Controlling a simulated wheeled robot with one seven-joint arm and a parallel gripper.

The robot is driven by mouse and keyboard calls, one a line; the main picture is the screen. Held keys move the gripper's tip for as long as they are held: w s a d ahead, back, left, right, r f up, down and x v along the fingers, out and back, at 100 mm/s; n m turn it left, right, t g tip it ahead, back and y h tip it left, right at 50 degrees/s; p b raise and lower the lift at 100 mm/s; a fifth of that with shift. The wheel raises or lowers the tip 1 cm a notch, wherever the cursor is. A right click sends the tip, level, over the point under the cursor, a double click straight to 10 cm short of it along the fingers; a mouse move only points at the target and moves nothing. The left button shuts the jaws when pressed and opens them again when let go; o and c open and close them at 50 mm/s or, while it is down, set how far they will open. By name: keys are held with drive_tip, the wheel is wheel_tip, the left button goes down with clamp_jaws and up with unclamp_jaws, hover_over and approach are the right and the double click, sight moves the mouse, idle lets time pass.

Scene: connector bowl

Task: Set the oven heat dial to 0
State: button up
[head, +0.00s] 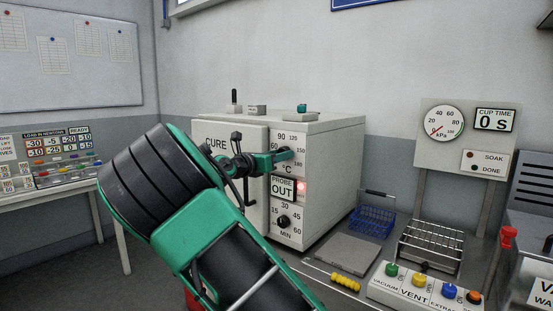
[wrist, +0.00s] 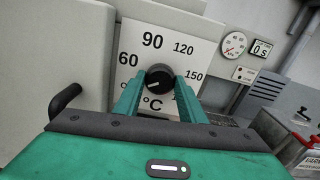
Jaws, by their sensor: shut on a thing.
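The oven (head: 330,160) is a pale box marked CURE on its door. Its heat dial (wrist: 159,77) is a round black knob on a white panel reading 60, 90, 120 and 150, with °C below. The left finger partly covers the lowest mark at the left, and the right finger covers marks at the lower right. My gripper (wrist: 159,82) is shut on the dial, one green finger on each side. A pale mark on the knob is too small to tell its number. In the head view my gripper (head: 284,155) hides the dial.
Below the dial are a red-lit PROBE OUT display (head: 283,188) and a black MIN dial (head: 283,222). The oven door handle (wrist: 66,103) is left of my gripper. A blue basket (head: 373,219), wire rack (head: 430,246) and button box (head: 425,289) stand to the right.

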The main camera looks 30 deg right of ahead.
drive_tip(key=shift+w+a+f+n, duration=0.15)
drive_tip(key=shift+f+n, duration=0.15)
drive_tip(key=shift+n, duration=0.2)
drive_tip(key=o, duration=1)
drive_tip(key=shift+o, duration=0.2)
drive_tip(key=shift+r, duration=0.1)
drive_tip(key=v, duration=1)
drive_tip(key=shift+a, duration=0.3)
